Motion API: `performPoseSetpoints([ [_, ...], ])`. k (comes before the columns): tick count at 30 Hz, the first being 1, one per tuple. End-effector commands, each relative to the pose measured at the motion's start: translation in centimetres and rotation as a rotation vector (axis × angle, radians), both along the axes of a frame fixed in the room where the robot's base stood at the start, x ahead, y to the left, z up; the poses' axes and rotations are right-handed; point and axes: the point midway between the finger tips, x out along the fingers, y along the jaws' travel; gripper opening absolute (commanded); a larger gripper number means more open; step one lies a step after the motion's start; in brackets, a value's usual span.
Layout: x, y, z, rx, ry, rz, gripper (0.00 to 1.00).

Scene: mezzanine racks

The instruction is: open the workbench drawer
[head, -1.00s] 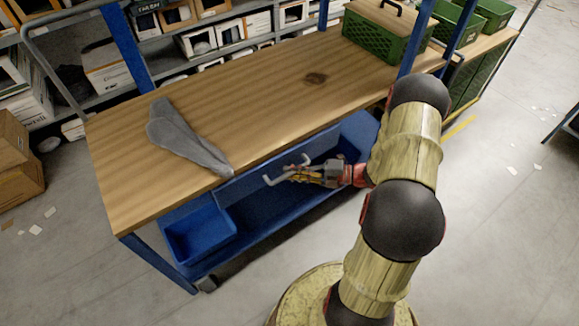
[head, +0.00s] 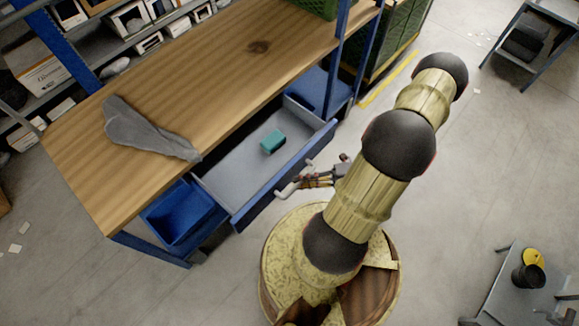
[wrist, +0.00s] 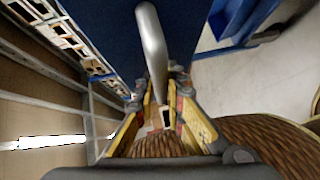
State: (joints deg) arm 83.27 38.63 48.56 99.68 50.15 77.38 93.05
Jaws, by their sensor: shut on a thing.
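The workbench drawer (head: 231,170) stands pulled out from under the wooden workbench top (head: 190,85). Its grey inside shows, with a small teal box (head: 272,141) in it. The drawer has a blue front with a pale bar handle (head: 290,187). My gripper (head: 312,180) is at the handle, in front of the drawer. In the wrist view the handle (wrist: 152,50) runs down between the fingers of my gripper (wrist: 165,105), which are shut on it. The fingertips are partly hidden in the head view.
A grey cloth (head: 140,130) lies on the bench top near its front edge. A blue bin (head: 180,213) sits below, left of the drawer. A grey cart (head: 520,285) stands at lower right.

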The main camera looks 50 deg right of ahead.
Motion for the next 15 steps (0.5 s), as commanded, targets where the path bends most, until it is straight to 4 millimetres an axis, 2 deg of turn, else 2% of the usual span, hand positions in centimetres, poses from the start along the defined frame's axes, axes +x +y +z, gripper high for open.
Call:
performPoseSetpoints([
  [6,-1.7,0.0,0.0,0.003,0.002,-0.001,0.00],
  [15,-2.0,0.0,0.0,0.002,0.001,0.001,0.00],
])
